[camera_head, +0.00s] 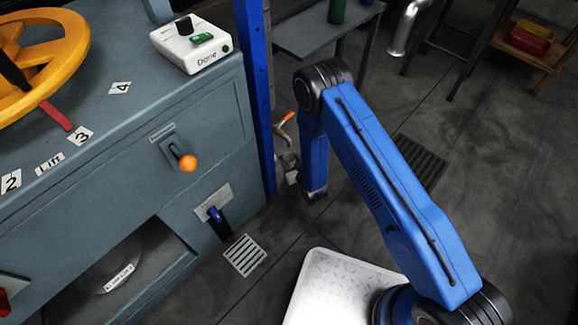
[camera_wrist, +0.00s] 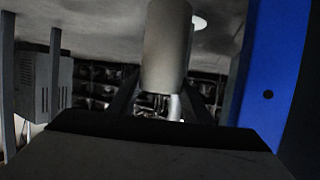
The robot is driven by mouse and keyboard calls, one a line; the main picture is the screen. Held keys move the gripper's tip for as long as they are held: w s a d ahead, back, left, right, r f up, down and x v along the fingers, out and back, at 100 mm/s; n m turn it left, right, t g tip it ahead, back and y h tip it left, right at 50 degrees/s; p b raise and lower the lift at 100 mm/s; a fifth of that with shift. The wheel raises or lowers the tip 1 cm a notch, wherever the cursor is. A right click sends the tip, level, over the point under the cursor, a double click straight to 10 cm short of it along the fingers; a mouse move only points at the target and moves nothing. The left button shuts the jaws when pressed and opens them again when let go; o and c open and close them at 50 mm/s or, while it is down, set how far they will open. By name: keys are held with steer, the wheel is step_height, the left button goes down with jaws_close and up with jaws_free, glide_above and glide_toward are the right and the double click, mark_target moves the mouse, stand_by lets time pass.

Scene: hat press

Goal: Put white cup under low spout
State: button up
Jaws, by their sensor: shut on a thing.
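My gripper (camera_head: 290,170) is low beside the blue post in the head view, partly hidden behind it and my arm. In the wrist view its dark fingers (camera_wrist: 160,98) are shut on a pale grey-white cylinder, which I take for the white cup (camera_wrist: 166,45). The cup's far end is cut off by the top of the picture. I cannot make out the cup in the head view. An orange-handled valve (camera_head: 286,119) is close above my gripper, next to the post. No spout opening shows clearly, so I cannot tell whether the cup is under one.
The blue post (camera_head: 257,90) stands left of my gripper and fills the right of the wrist view (camera_wrist: 272,75). A grey-blue machine cabinet (camera_head: 120,140) with an orange knob (camera_head: 187,163) is left of the post. A grey table (camera_head: 312,33) stands behind. Floor is open to the right.

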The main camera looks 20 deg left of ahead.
steer(key=shift+f, duration=2.5)
steer(key=shift+f, duration=0.15)
steer(key=o, duration=1.6)
steer(key=shift+c, duration=0.2)
steer(key=shift+d, duration=0.1)
steer(key=v, duration=1.2)
